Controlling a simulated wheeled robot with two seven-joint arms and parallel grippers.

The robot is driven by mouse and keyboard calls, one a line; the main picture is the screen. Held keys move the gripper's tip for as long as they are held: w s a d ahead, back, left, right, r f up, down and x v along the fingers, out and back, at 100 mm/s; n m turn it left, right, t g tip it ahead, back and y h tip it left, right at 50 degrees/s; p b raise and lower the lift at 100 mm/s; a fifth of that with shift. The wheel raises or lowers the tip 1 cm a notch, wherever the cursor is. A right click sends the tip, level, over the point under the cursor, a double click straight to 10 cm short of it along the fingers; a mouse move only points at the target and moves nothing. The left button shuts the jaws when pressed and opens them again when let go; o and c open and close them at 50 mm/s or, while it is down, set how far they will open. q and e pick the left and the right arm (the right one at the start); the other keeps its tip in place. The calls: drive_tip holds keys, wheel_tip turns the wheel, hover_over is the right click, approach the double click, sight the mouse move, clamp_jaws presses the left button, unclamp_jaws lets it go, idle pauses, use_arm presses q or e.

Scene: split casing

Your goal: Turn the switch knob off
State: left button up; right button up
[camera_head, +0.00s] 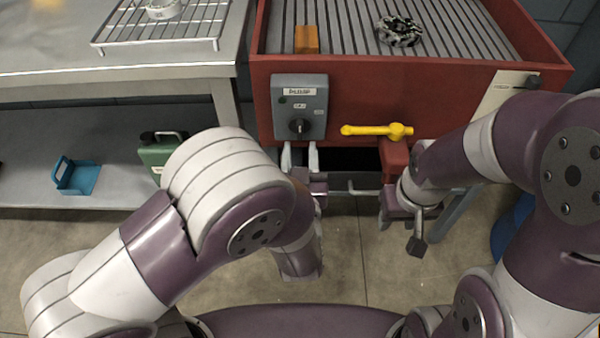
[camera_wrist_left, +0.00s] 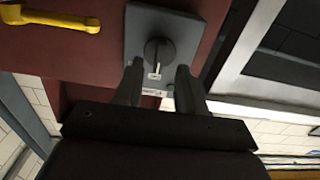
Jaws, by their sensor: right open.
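The switch knob (camera_head: 299,126) is a dark round knob on a grey switch box (camera_head: 301,93) with a small label plate, fixed to the front of a red machine. In the left wrist view the knob (camera_wrist_left: 159,51) has a pale mark on its lower part. My left gripper (camera_head: 300,152) is just below the knob in the head view. In the left wrist view my left gripper (camera_wrist_left: 158,72) is open, its two fingers apart on either side of the knob's line, with nothing between them. Contact with the knob cannot be told. My right gripper (camera_head: 402,222) is open, low at the right.
A yellow valve handle (camera_head: 377,130) sticks out right of the switch box. The red machine (camera_head: 440,84) has a slatted top with a coiled item (camera_head: 399,31) on it. A metal bench (camera_head: 120,75) stands left; a green canister (camera_head: 158,150) and blue holder (camera_head: 77,177) sit on its lower shelf.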

use_arm(q)
drive_tip(key=s+p, duration=0.1)
drive_tip(key=s, duration=0.8)
use_arm(e)
drive_tip(key=shift+r, duration=0.8)
use_arm(q)
drive_tip(key=w+a+f+g+h, duration=0.2)
drive_tip(key=w+a+f+g, duration=0.25)
drive_tip(key=w+g, duration=0.35)
drive_tip(key=s+a+g+y, duration=0.2)
drive_tip(key=s+a+g, duration=0.65)
drive_tip(key=a, duration=0.45)
wheel_tip(320, 180, up, 29)
drive_tip(key=s+p, duration=0.1)
drive_tip(key=p, duration=2.7)
drive_tip(key=shift+s+a, duration=0.25)
drive_tip(key=shift+a, duration=0.2)
use_arm(e)
wheel_tip(320, 180, up, 28)
